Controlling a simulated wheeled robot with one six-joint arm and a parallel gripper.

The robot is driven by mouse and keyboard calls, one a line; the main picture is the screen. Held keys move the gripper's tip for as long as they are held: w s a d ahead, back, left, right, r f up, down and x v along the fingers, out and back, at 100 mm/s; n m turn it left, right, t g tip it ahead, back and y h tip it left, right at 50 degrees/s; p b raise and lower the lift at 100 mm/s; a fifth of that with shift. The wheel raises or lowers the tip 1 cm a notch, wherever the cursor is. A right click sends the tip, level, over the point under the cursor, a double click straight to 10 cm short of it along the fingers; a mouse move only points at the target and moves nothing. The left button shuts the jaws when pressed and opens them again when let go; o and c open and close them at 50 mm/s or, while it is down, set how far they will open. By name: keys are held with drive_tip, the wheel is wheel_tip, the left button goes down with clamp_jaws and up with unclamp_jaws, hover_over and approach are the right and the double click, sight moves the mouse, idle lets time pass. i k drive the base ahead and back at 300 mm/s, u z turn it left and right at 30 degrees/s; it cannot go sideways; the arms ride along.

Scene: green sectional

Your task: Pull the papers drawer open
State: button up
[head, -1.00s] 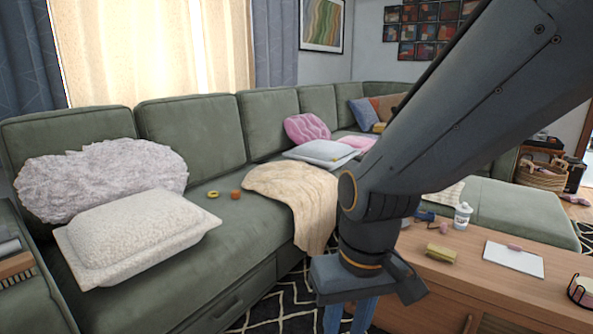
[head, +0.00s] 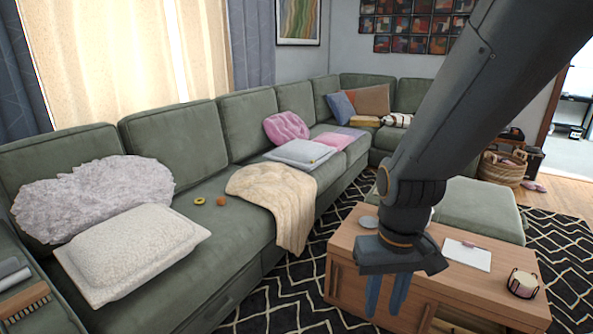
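My gripper (head: 386,298) points down in front of the wooden coffee table (head: 345,270). Its two blue fingers are apart, with nothing visible between them. My arm and gripper hide part of the table's top and front. No label shows, so I cannot tell which front is the papers drawer.
A white sheet (head: 467,254) and a candle holder (head: 522,284) stand on the table. A patterned rug (head: 290,290) lies between sofa and table. A green ottoman (head: 480,210) is behind the table. Pillows and a cream throw (head: 275,200) lie on the sofa.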

sight(450, 318)
drive_tip(key=z, duration=1.4)
